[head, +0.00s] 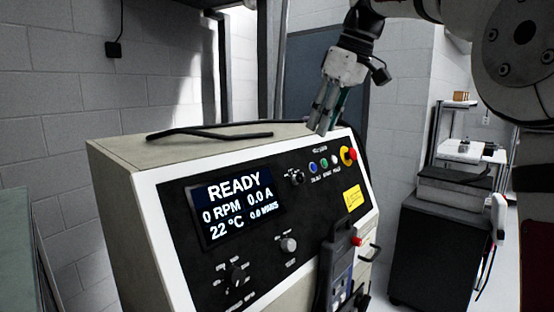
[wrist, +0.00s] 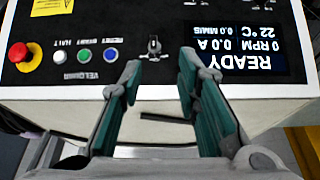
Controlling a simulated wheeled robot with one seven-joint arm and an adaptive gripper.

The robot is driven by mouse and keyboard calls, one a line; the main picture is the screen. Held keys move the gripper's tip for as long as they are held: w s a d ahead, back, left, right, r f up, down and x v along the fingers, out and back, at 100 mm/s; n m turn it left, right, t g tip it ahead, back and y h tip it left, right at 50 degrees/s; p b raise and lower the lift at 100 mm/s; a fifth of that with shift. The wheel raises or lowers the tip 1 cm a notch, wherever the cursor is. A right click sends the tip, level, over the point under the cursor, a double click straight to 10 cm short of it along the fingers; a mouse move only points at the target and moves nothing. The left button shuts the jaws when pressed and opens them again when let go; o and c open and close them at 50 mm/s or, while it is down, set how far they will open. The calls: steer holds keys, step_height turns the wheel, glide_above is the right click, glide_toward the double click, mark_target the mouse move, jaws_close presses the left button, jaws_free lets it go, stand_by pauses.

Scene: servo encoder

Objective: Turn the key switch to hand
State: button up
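A small dark switch with a light centre (head: 297,177), apparently the key switch, sits on the black control panel (head: 322,210) between the display and the coloured buttons. In the wrist view the scene is upside down and the switch (wrist: 154,46) shows just beyond my fingertips, between their lines. Its position marks are too small to read.
The display (head: 237,206) reads READY, 0 RPM. Blue, green and white buttons and a red emergency stop (head: 349,155) are right of the switch. A grey knob (head: 288,244) and another selector (head: 237,275) sit lower. A black cable (head: 210,133) lies on the console top.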

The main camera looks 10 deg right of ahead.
mark_target(302, 174)
steer(key=x, duration=0.4)
steer(key=w+x, duration=0.1)
steer(key=x, duration=0.4)
steer(key=p+x, duration=0.1)
steer(key=x, duration=0.3)
steer(key=shift+w+d+f, duration=0.1)
steer(key=shift+w+f, duration=0.05)
steer(key=shift+w, duration=0.25)
steer(key=shift+c, duration=0.2)
jaws_close()
